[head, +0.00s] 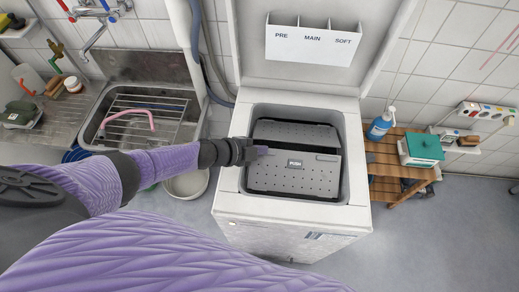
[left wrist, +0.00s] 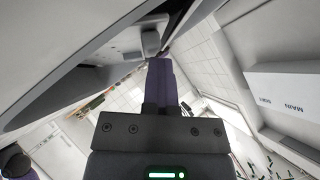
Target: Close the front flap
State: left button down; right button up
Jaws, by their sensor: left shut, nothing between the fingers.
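The front flap (head: 297,179) is a grey perforated panel marked PUSH, in the drum opening of the top-loading washing machine (head: 290,234). The rear flap (head: 297,133) lies behind it, with a dark gap between their edges. I cannot tell whether the flaps are latched. My left gripper (head: 260,151) is shut and empty, reaching in from the left over the tub's left rim. Its fingertips are at the far left corner of the front flap; contact is unclear. The left wrist view shows the shut fingers (left wrist: 160,82) beneath a large grey edge. My right gripper is not in view.
The machine's raised lid carries a white detergent tray (head: 313,45) marked PRE, MAIN, SOFT. A steel sink (head: 105,132) with a rack is at the left. A wooden shelf (head: 410,182) with a blue bottle (head: 381,123) and a green-lidded box (head: 424,147) stands at the right.

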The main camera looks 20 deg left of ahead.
pick_arm(q)
jog(key=shift+w+a+f, duration=0.1)
jog(key=shift+w+f, duration=0.2)
jog(key=shift+f, duration=0.1)
jog(key=shift+w+a+f+n+g+b, duration=0.25)
jog(key=shift+w+f+g+b, duration=0.2)
jog(key=shift+f+b, duration=0.4)
jog(key=shift+w+f+n+g+b, duration=0.25)
jog(key=shift+w+g+b, duration=0.15)
jog(key=shift+g+b, duration=0.05)
